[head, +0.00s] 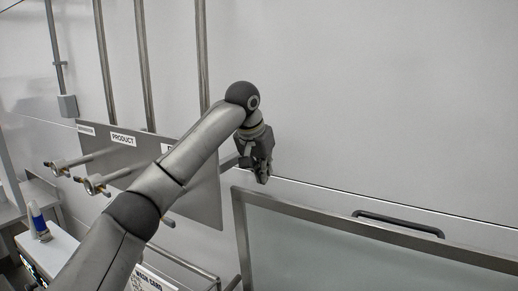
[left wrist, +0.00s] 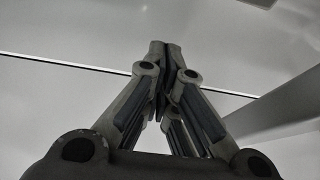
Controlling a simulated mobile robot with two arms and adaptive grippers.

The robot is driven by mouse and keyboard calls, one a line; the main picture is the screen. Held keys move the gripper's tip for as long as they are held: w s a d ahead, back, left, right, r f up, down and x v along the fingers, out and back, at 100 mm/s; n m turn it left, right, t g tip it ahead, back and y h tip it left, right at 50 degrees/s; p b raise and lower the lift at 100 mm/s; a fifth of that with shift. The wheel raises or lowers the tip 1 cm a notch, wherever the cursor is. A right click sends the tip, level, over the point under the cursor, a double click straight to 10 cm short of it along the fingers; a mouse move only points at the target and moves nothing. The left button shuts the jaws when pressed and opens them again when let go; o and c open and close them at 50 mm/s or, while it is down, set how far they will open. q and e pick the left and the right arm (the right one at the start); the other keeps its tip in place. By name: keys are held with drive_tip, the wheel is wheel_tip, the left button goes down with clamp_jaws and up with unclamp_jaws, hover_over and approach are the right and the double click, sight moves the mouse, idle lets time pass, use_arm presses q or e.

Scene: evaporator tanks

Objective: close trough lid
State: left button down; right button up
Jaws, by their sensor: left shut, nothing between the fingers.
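The trough lid appears to be the metal-framed, translucent panel (head: 330,250) at the lower right of the head view. It looks raised, with its lower part cut off by the picture edge. A black bar handle (head: 398,222) is at its top edge. My left gripper (head: 263,179) hangs fingers down, to the left of the handle and above the panel's upper left corner in the picture. It is apart from the handle. In the left wrist view its fingers (left wrist: 165,48) are closed together with nothing between them. My right gripper is not in view.
A grey panel (head: 205,195) labelled PRODUCT, with two valves (head: 93,184) on pipes, stands behind my left arm. Vertical pipes (head: 146,60) run up the wall. A white box with a blue-topped item (head: 37,220) is at lower left. The space above the framed panel is clear.

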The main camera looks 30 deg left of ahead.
use_arm(q)
drive_tip(key=s+p, duration=0.1)
drive_tip(key=s, duration=0.3)
drive_tip(key=shift+s+f, duration=0.1)
drive_tip(key=shift+s, duration=0.05)
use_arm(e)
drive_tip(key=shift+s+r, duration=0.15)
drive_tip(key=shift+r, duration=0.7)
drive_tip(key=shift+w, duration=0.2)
